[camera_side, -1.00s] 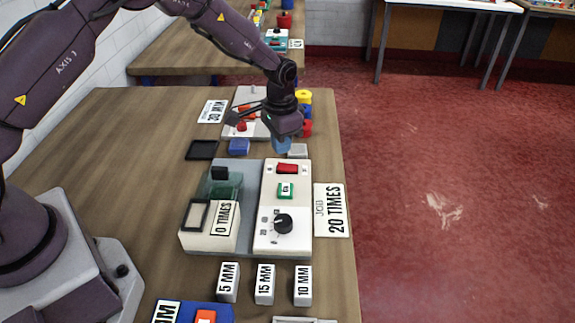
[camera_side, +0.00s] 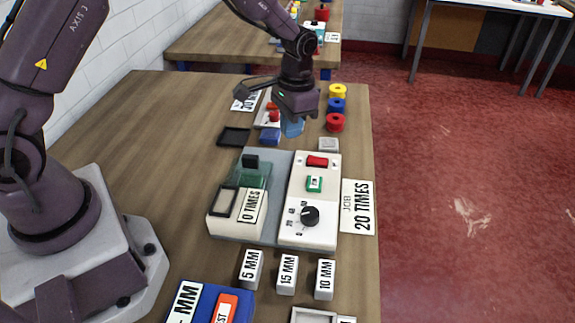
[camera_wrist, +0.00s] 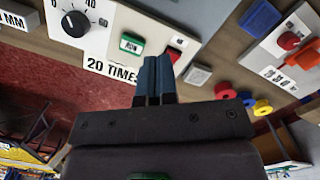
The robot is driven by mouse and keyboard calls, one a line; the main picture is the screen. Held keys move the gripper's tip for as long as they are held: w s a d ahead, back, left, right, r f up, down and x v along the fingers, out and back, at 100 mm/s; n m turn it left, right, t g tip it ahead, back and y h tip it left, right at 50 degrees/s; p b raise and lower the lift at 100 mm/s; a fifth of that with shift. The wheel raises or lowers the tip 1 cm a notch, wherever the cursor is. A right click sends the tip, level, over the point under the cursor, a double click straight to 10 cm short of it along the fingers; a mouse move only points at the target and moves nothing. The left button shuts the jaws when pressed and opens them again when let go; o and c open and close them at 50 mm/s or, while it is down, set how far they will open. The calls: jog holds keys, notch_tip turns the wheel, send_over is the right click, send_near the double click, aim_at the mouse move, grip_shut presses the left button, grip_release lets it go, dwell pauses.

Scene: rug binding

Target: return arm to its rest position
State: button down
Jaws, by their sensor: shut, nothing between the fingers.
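My gripper (camera_side: 292,128) hangs above the far part of the table, pointing down, just behind the binding machine. Its blue fingers are together and hold nothing. In the wrist view the closed fingers (camera_wrist: 155,75) show at the middle, in front of the machine's white control panel. The machine's panel (camera_side: 328,212) carries a black dial (camera_side: 310,216), a green button (camera_side: 314,184) and a red switch (camera_side: 317,161). The gripper is apart from all of these. My arm reaches out from the left side of the table.
Yellow (camera_side: 338,90), blue (camera_side: 337,105) and red (camera_side: 335,122) spools stand at the far right. A blue block (camera_side: 270,136) and a dark tray (camera_side: 234,137) lie behind the machine. White blocks (camera_side: 287,275) marked in MM stand in front. The table's left part is clear.

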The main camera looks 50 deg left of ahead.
jog(key=s+r+n+t, duration=0.1)
jog(key=s+r+t, duration=0.5)
jog(key=s+r, duration=1.5)
jog(key=shift+s+a+r+n+t, duration=0.2)
jog(key=shift+s+r+n+t, duration=0.15)
jog(key=shift+s, duration=0.7)
jog(key=w+f+n+g, duration=0.2)
jog(key=w+f, duration=0.3)
jog(key=w, duration=0.5)
jog(key=w+d+f+n+g, duration=0.1)
jog(key=w+f+n, duration=0.3)
jog(key=w, duration=0.6)
jog(key=w+f+n+g+y, duration=0.1)
jog(key=w+f+n+g, duration=0.2)
jog(key=w+f, duration=0.5)
jog(key=shift+w+d+g, duration=0.25)
jog(key=shift+w+g, duration=0.1)
jog(key=shift+w, duration=0.7)
